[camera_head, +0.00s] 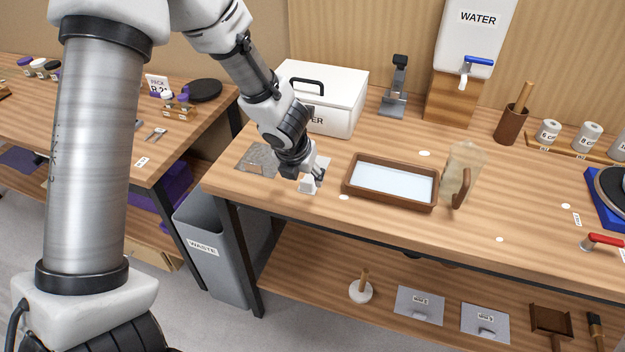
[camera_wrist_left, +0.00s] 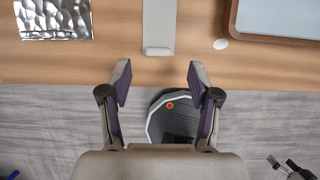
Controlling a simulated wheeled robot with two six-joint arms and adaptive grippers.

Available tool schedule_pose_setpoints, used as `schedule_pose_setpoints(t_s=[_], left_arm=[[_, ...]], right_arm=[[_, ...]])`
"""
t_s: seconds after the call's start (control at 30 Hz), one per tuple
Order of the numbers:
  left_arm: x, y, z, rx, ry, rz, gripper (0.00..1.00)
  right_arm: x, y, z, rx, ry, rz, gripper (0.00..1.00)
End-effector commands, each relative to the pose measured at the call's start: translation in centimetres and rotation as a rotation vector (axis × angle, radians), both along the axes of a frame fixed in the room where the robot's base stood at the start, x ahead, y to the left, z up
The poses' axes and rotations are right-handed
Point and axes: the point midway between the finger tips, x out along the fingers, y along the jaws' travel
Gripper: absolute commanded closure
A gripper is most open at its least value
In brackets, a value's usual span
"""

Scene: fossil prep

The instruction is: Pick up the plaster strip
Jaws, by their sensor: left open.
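A pale strip, which I take to be the plaster strip (camera_head: 307,186), lies on the wooden bench near its front left edge. In the left wrist view the strip (camera_wrist_left: 158,28) runs away from the bench edge, with a small raised lip at its near end. My left gripper (camera_head: 317,174) is just over the strip in the head view and hides part of it. In the left wrist view the open fingers (camera_wrist_left: 159,76) are empty, and the strip's near end lies beyond and between the fingertips. I cannot tell the height gap. My right gripper is not in view.
A crinkled foil sheet (camera_head: 257,160) lies left of the strip, and a brown-rimmed tray (camera_head: 391,200) with pale contents lies right. A white lidded box (camera_head: 345,95) stands behind. A jug (camera_head: 462,168) is beyond the tray. A grey waste bin (camera_head: 208,258) stands below on the left.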

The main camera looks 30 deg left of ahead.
Motion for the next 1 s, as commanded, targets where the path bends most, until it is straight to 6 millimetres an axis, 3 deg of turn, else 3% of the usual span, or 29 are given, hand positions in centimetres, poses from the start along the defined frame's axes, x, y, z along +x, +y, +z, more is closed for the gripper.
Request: schedule_pose_setpoints(t_s=[0.27, 0.53, 0.6, 0.7, 1.0], left_arm=[[2.0, 0.7, -4.4, -0.001, 0.003, 0.002, 0.38], [2.2, 0.7, -4.6, -0.003, 0.002, 0.003, 0.38], [2.2, 0.7, -4.6, -0.003, 0.002, 0.004, 0.63], [2.2, 0.7, -4.6, -0.004, 0.002, 0.004, 0.92], [2.2, 0.7, -4.7, -0.004, 0.003, 0.004, 0.92]], right_arm=[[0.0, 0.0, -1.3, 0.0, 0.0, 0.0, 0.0], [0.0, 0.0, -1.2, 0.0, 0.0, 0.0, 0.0], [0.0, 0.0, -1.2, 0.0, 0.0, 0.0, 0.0], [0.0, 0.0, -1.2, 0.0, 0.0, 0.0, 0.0], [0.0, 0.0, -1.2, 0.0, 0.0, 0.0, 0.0]])
